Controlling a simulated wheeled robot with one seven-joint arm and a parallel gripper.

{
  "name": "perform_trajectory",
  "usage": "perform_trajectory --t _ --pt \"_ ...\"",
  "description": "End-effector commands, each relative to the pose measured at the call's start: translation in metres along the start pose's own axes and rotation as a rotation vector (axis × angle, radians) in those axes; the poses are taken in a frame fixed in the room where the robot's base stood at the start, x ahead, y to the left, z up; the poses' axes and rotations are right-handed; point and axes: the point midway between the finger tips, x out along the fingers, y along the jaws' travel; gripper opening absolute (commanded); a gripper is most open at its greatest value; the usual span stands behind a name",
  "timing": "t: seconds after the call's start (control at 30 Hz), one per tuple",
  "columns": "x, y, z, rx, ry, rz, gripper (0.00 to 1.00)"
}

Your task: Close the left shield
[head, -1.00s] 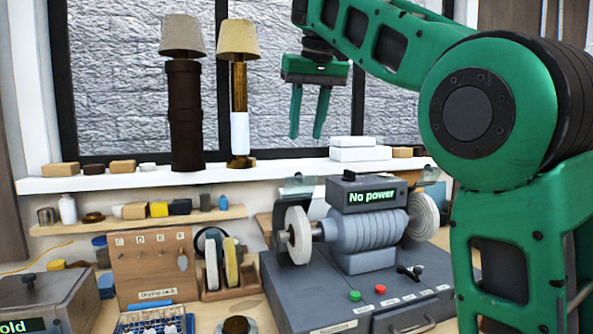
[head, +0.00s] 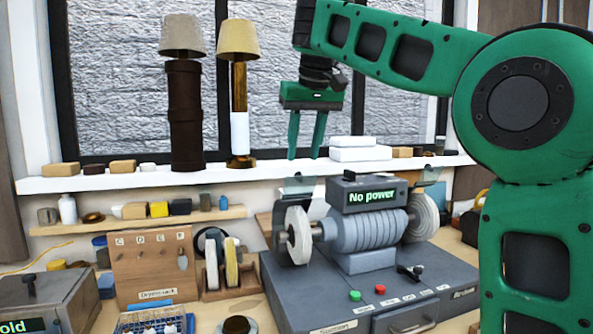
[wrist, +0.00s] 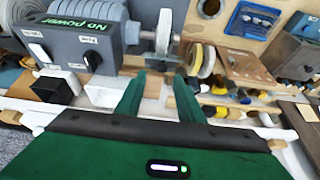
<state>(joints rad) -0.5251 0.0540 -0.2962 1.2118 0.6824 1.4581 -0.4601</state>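The grinder (head: 365,235) stands on a grey base on the bench, with a display reading "No power". Its left shield (head: 298,187) is a small clear panel standing up above the left wheel (head: 297,235). My gripper (head: 305,156) hangs fingers-down above the left shield, in front of the window. Its two green fingers are apart with nothing between them. In the wrist view my gripper (wrist: 160,80) points toward the left wheel (wrist: 164,30); I cannot make out the shield clearly there.
A right shield (head: 427,176) stands above the right wheel (head: 424,217). Two lamps (head: 186,90) (head: 239,90) and white boxes (head: 360,154) stand on the windowsill (head: 130,182). A tool board (head: 152,265) and a wheel rack (head: 222,270) are left of the grinder.

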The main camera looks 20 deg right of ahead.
Motion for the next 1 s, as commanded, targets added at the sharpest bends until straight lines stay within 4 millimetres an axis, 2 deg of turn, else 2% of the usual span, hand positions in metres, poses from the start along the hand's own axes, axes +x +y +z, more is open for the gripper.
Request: perform_trajectory --t 0.63,0.8,1.0 --pt "0.027 -0.001 0.001 0.001 0.0 0.004 0.35" --pt "0.042 -0.001 0.0 -0.001 0.0 0.007 0.35" --pt "0.051 -0.002 0.001 0.0 0.0 0.005 0.35"
